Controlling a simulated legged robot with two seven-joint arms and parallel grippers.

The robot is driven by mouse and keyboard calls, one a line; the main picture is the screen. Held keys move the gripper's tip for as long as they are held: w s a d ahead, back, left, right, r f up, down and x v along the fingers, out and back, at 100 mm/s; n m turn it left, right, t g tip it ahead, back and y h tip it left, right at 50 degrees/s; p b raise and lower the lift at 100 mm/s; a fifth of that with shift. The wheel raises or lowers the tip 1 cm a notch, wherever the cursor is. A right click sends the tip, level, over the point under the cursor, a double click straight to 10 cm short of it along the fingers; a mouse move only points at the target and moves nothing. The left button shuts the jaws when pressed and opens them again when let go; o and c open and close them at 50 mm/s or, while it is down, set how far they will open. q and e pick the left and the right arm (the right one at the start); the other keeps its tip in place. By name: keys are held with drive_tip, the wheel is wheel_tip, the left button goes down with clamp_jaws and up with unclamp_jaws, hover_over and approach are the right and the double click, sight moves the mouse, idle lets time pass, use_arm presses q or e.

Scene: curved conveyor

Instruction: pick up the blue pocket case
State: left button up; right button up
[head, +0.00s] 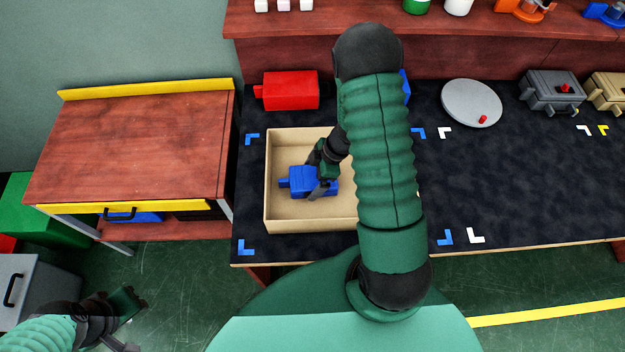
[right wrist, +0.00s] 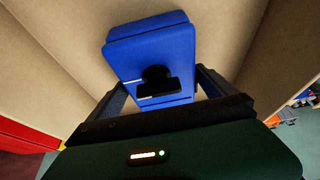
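The blue pocket case (head: 310,181) lies inside a shallow tan box (head: 268,185) on the dark mat. My right gripper (head: 321,188) reaches down into the box, over the right part of the case. In the right wrist view the blue case (right wrist: 152,55), with a black handle-like part, shows ahead of and between the two fingers (right wrist: 160,98). The fingers are apart, and a gap shows beside the left finger. My right arm hides the right side of the box. My left gripper (head: 135,322) is open and empty at the lower left, over the floor.
A red case (head: 291,91) lies behind the box. A round grey plate (head: 472,103) and a grey case (head: 551,92) stand at the right of the mat. A wooden side table (head: 135,140) with a yellow-edged drawer stands left. The mat's right front is clear.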

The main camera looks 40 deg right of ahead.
drive_tip(key=c, duration=0.5)
drive_tip(key=shift+a, duration=0.1)
drive_tip(key=c, duration=0.7)
drive_tip(key=shift+c, duration=0.2)
